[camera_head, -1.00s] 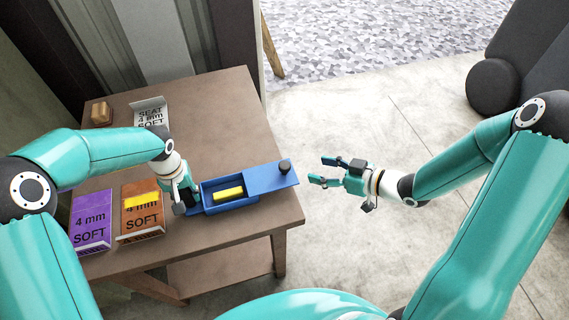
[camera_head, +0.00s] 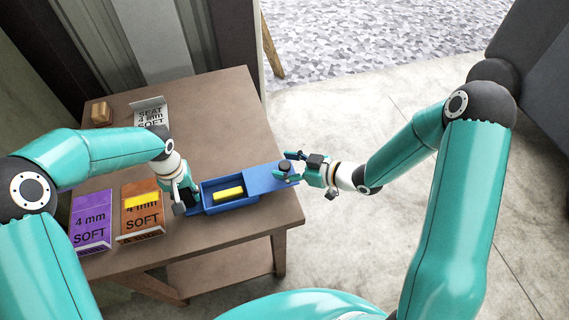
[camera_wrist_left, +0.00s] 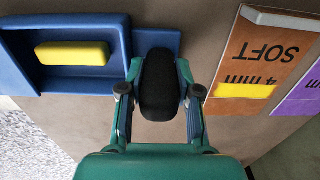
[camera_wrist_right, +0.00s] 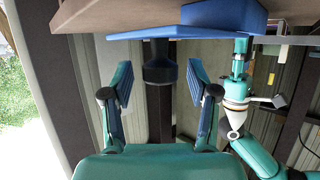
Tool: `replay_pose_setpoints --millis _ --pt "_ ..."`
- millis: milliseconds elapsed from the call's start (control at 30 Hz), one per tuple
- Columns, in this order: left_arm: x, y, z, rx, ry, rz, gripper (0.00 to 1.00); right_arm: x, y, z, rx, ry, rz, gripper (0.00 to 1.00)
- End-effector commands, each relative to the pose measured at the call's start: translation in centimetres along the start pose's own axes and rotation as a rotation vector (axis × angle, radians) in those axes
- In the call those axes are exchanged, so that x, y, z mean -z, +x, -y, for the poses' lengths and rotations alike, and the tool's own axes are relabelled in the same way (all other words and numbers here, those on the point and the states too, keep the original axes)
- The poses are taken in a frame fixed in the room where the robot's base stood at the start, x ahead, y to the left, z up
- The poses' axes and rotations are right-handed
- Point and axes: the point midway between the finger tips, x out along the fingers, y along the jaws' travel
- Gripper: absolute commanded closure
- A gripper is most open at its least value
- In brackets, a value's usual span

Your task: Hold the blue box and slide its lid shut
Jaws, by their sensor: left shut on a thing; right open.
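The blue box (camera_head: 207,196) lies on the brown table near its front right edge, with a yellow block (camera_head: 228,194) inside. Its blue lid (camera_head: 262,181) is slid out to the right, so the left part of the box is open. A dark knob (camera_head: 285,166) stands on the lid's right end. My left gripper (camera_head: 189,201) is shut on the box's left end; the left wrist view shows the box wall (camera_wrist_left: 122,40) by its fingers. My right gripper (camera_head: 287,165) is open with its fingers on either side of the knob, which also shows between them in the right wrist view (camera_wrist_right: 158,65).
A purple carton (camera_head: 92,220) and an orange carton (camera_head: 141,212) stand left of my left gripper. A white carton (camera_head: 150,112) and a small wooden block (camera_head: 101,113) are at the table's back left. The table (camera_head: 225,120) is clear behind the box.

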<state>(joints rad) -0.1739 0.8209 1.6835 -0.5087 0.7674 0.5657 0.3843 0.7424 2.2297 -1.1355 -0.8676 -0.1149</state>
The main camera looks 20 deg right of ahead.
Motion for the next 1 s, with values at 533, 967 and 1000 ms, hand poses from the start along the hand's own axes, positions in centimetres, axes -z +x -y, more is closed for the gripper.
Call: replay_pose_setpoints --millis 533,967,1000 --pt "0.02 -0.02 0.00 0.000 0.000 -0.001 1.00 -0.01 0.66 0.03 0.000 0.001 0.000 0.67" --pt "0.01 -0.02 -0.01 0.000 0.000 -0.001 1.00 0.00 0.67 0.05 0.000 0.001 0.000 1.00" --pt "0.01 -0.02 -0.01 0.000 0.000 0.000 1.00 0.05 0.77 0.16 0.001 0.001 0.000 1.00"
